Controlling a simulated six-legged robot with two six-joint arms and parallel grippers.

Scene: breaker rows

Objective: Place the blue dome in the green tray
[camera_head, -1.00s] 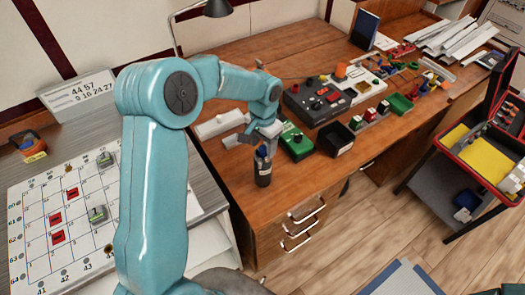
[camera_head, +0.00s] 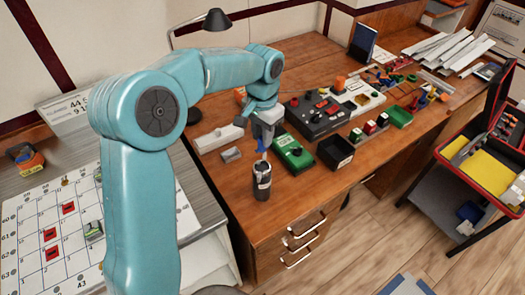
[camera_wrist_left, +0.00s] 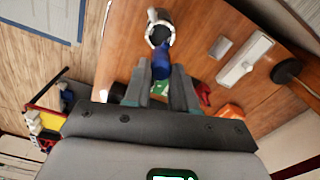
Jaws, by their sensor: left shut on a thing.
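My left gripper (camera_head: 264,128) is shut on a blue piece (camera_head: 262,146) above the front edge of the wooden desk. The blue piece (camera_wrist_left: 161,65) shows between the fingers (camera_wrist_left: 160,88) in the left wrist view. Its shape is partly hidden, so I cannot tell whether it is a dome. A dark round cup (camera_head: 261,182) with a pale rim stands just below it; I cannot tell whether the piece is clear of the cup. The green tray (camera_head: 398,117) sits farther right on the desk and looks empty. My right gripper is not in view.
A green box with black top (camera_head: 293,152) and a black open bin (camera_head: 335,153) stand right of the cup. A dark control box (camera_head: 318,114) lies behind them. Small coloured parts crowd the desk near the green tray. A white bar (camera_head: 219,138) lies to the left.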

